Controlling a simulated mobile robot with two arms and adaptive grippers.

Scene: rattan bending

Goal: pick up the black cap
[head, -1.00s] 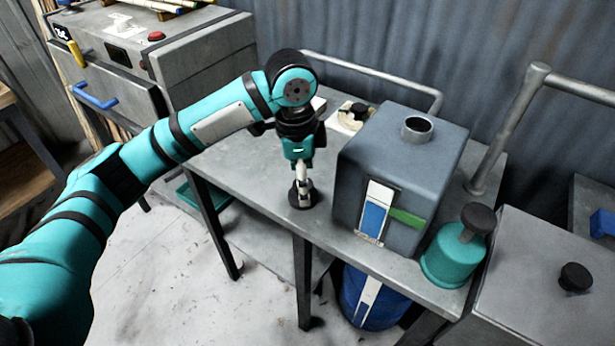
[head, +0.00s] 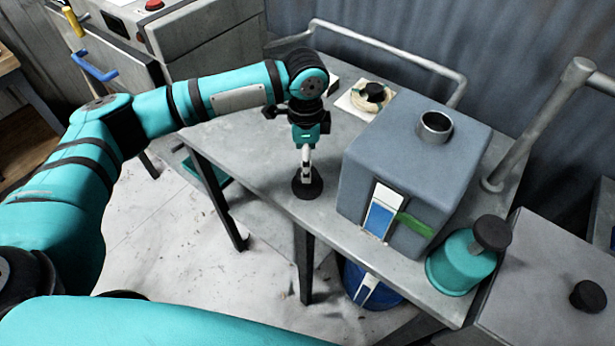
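The black cap (head: 308,187) is a round dark disc near the front edge of the grey metal table, left of the grey tank. My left gripper (head: 306,176) points straight down over it, with its fingertips at the middle of the cap. The fingers are seen nearly edge-on, so the gap between them and their hold on the cap's knob are hidden. I cannot tell whether the cap touches the table. A teal link of my own shows along the bottom edge; my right gripper is out of view.
The grey tank (head: 408,190) has an open round neck (head: 435,126) on top. A teal canister (head: 458,266) with a black top stands to its right. A pale plate with a black knob (head: 374,93) lies behind. A metal rail (head: 400,60) borders the table.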

